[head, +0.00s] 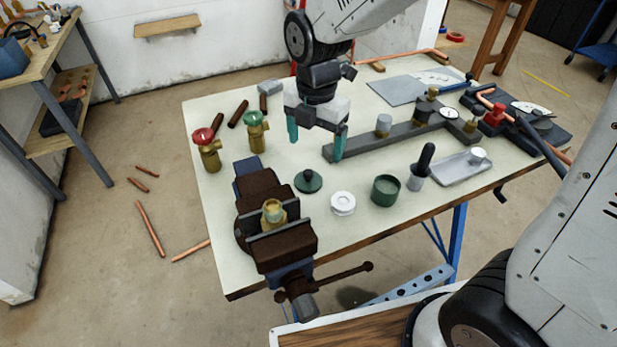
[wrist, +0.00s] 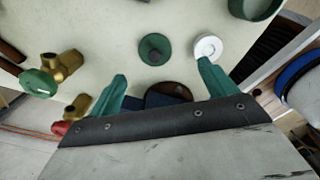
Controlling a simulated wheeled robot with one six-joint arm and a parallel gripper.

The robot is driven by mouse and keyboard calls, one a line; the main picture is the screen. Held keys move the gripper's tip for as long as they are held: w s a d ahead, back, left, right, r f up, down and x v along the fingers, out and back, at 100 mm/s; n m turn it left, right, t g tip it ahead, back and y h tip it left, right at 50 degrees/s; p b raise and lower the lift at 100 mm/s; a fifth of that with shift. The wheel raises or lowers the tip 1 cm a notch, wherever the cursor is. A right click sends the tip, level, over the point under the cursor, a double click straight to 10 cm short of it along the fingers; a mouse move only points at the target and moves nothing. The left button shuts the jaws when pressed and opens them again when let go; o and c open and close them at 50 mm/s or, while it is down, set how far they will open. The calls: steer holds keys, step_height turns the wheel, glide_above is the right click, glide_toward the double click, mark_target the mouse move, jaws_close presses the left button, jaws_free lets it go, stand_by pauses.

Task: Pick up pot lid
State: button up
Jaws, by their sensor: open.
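The pot lid is a small round dark-green disc with a dark knob (head: 308,181), lying flat with its knob up on the pale bench top. It also shows in the wrist view (wrist: 155,49), just beyond the fingertips and between their lines. A green open pot (head: 385,190) stands to its right, partly cut off at the top of the wrist view (wrist: 255,8). My gripper (head: 316,140), with teal fingers, is open and empty above the bench, behind the lid in the head view and apart from it. Its fingers also show in the wrist view (wrist: 162,70).
A white round knob (head: 343,203) lies between lid and pot. A brown vise (head: 270,215) holding a brass fitting stands left of the lid. Brass valves (head: 256,131) stand behind the vise. A grey rail (head: 400,133) with fittings lies behind the pot.

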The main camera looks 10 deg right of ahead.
mark_target(308, 172)
steer(key=shift+w+a+f+n, duration=0.25)
steer(key=shift+a+f+n, duration=0.2)
steer(key=shift+n, duration=0.05)
steer(key=shift+w+a+f+n, duration=0.2)
steer(key=shift+a+f+n, duration=0.2)
steer(key=shift+f+n, duration=0.1)
steer(key=f, duration=0.7)
steer(key=shift+s+d+f, duration=0.2)
steer(key=shift+s+f, duration=0.05)
steer(key=shift+f, duration=0.1)
steer(key=shift+c, duration=0.3)
steer(key=c, duration=1)
